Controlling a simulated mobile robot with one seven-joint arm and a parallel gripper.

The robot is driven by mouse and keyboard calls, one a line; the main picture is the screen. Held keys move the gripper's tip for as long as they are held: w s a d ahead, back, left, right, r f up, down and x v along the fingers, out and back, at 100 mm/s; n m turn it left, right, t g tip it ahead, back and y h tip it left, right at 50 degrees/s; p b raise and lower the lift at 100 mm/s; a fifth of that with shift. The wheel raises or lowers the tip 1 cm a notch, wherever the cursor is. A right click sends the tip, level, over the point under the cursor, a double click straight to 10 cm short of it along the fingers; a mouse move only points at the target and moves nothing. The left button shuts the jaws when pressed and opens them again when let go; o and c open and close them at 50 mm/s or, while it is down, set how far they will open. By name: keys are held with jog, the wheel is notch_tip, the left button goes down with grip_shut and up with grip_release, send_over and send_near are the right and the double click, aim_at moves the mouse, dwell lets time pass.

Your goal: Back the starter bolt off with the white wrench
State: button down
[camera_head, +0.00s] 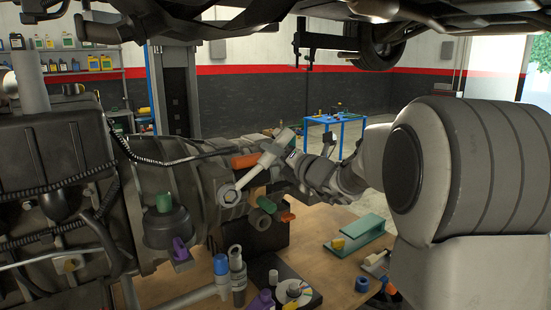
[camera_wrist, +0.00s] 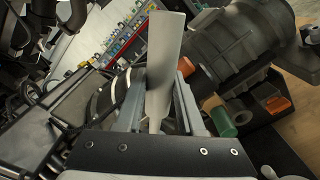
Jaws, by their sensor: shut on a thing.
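The white wrench (camera_head: 250,178) is in my gripper and slants down to the left in the head view, its ring end lowest. The ring end lies in front of the grey gearbox housing (camera_head: 205,185); I cannot tell whether it sits around a bolt head. My gripper (camera_head: 281,147) is shut on the wrench near its upper end. In the wrist view, the wrench (camera_wrist: 165,50) stands as a pale flat bar between my fingers (camera_wrist: 159,108). I cannot make out the starter bolt, which may be hidden by the wrench.
A blue table (camera_head: 337,119) stands behind. A vehicle underside hangs overhead.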

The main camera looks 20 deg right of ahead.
jog(key=shift+s+a+r, duration=0.1)
jog(key=shift+r, duration=0.15)
jog(key=v, duration=0.6)
jog(key=shift+s, duration=0.35)
dwell(0.4)
jog(key=w+d+f+m+p, duration=0.1)
jog(key=d+f+m+p, duration=0.2)
jog(key=f+m, duration=0.4)
jog(key=shift+w+d+f, duration=0.15)
jog(key=shift+d+f, duration=0.25)
jog(key=shift+f, duration=0.55)
